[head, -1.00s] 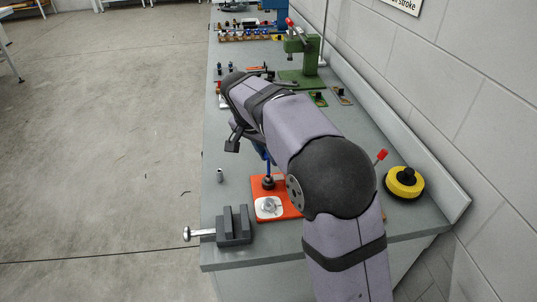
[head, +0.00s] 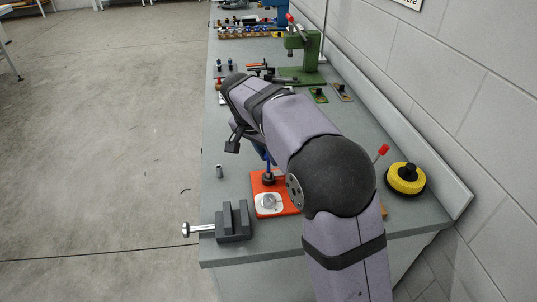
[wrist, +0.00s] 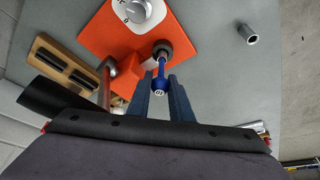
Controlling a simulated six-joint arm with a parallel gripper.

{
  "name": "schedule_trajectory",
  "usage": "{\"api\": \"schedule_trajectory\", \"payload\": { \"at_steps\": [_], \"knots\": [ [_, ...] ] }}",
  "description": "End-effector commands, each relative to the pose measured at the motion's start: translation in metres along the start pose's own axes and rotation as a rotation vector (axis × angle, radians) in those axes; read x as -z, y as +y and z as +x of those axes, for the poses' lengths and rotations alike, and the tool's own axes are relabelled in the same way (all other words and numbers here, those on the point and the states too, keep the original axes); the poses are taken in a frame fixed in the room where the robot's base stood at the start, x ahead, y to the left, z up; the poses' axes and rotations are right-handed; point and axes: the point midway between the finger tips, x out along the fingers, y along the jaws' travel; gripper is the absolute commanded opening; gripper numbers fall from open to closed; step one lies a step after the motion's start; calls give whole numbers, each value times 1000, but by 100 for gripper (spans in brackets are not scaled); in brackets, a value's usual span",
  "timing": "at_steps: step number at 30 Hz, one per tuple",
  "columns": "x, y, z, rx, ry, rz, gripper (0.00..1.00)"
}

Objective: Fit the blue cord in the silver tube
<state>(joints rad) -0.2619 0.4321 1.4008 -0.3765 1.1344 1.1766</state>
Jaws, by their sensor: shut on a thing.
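The blue cord (wrist: 161,70) stands in a dark round holder (wrist: 163,48) on an orange plate (wrist: 105,37). My gripper (wrist: 164,82) is shut on the blue cord near its top end, which faces the wrist camera. In the head view the cord (head: 268,166) shows only as a short blue piece beside my arm, and my fingers are mostly hidden there. The silver tube (wrist: 247,34) is a short hollow grey cylinder standing upright on the bench, right of the orange plate in the wrist view. It also shows in the head view (head: 219,171), left of the plate.
A white piece with a round knob (head: 269,202) sits on the orange plate. A dark grey vise (head: 234,222) is at the bench's front left edge. A yellow and black round object (head: 405,179) lies at the right. A green press (head: 303,55) stands farther back.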

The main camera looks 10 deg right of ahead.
Motion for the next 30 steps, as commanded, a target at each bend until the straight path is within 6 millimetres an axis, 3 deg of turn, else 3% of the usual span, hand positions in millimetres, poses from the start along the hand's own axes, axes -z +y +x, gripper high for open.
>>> {"api": "schedule_trajectory", "payload": {
  "at_steps": [1, 2, 4, 5, 16, 30],
  "knots": [
    [-1, 0, 3, -1, -1, 0, 0],
    [-1, 0, 2, -1, -1, 0, 22],
    [-1, 0, 2, -2, -2, 0, 38],
    [-1, 0, 2, -2, -2, 0, 41],
    [-2, 1, -3, -4, -3, 1, 41],
    [0, -1, -63, 1, 2, 0, 41]
  ]
}}
